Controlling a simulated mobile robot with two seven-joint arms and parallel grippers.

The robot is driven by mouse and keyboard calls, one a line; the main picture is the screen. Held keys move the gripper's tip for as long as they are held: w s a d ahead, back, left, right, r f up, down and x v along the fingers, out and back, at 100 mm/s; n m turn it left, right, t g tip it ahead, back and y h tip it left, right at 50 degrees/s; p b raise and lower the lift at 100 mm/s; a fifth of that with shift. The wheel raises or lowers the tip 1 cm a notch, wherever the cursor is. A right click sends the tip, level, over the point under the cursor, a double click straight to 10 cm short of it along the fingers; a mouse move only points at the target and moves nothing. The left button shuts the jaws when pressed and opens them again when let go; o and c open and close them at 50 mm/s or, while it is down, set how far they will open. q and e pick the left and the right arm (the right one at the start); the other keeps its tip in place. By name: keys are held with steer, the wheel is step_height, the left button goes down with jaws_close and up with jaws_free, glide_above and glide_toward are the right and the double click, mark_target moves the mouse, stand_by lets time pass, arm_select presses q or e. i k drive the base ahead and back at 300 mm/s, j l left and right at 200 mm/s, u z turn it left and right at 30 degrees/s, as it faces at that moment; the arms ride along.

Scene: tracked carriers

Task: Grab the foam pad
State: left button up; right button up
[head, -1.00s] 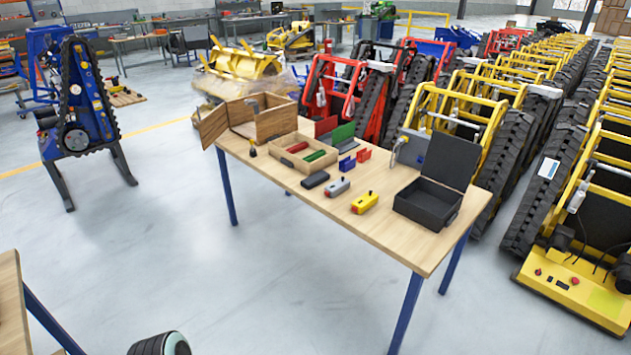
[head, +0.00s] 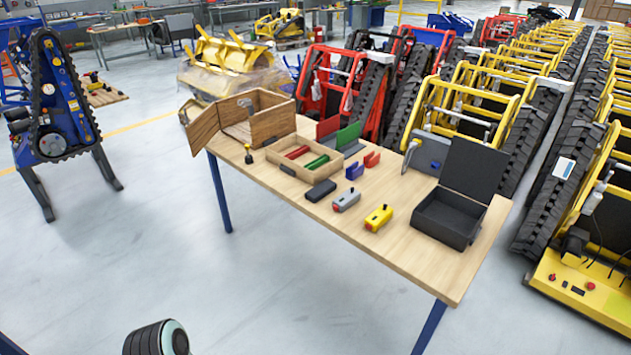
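I cannot pick out anything that is clearly a foam pad. An open black case (head: 447,222) with its lid raised stands at the right end of the wooden table (head: 405,262); its inside is dark and I cannot make out what lies in it. A dark block (head: 321,190), a grey block (head: 346,201) and a yellow block (head: 378,217) lie in a row along the near edge. Neither gripper is in view; only a rounded dark part of my arm shows at the bottom left.
An open wooden box (head: 254,119) stands at the table's far left end, beside a tray (head: 282,162) holding red and green pieces. Red and blue small holders (head: 354,170) sit mid-table. Yellow tracked carriers (head: 476,120) stand close behind. The near floor is clear.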

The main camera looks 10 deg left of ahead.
mark_target(317, 192)
steer(key=i+j, duration=0.9)
steer(key=i+l+z, duration=0.05)
steer(key=i, duration=0.05)
